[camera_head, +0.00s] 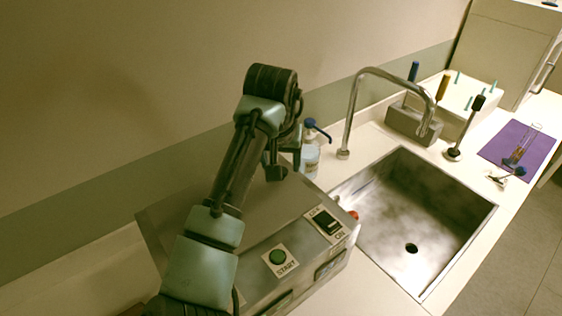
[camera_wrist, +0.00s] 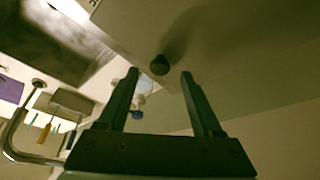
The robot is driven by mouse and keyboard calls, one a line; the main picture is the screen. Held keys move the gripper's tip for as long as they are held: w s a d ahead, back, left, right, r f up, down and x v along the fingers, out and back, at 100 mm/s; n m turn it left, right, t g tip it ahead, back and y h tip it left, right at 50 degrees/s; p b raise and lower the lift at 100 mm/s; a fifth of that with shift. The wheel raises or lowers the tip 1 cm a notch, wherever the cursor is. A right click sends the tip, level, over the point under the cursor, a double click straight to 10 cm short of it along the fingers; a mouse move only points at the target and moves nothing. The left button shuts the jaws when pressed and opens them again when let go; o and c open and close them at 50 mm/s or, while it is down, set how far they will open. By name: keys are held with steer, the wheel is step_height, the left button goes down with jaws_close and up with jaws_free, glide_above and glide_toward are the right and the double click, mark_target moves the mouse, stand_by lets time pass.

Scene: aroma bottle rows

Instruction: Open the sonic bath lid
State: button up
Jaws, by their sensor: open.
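The sonic bath (camera_head: 305,258) is a grey metal box with a green START button and an OFF/ON switch on its sloped front. Its flat lid (camera_head: 180,210) lies closed on top and also fills the upper right of the wrist view (camera_wrist: 230,50). A small dark round knob (camera_wrist: 159,65) stands on the lid. My gripper (camera_wrist: 160,74) is open and empty, its two fingers pointing at the knob, which appears between the fingertips. In the head view my gripper (camera_head: 283,160) is low over the lid's right rear part, and my arm hides part of the lid.
A blue-topped pump bottle (camera_head: 311,155) stands close behind the gripper, by the bath's right rear corner. The tap (camera_head: 350,110) and sink (camera_head: 412,248) are to the right. The wall (camera_head: 120,100) runs close behind the bath. A purple mat (camera_head: 500,150) with glassware lies far right.

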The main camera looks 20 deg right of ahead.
steer(key=shift+x, duration=1.25)
jaws_close()
stand_by(0.5)
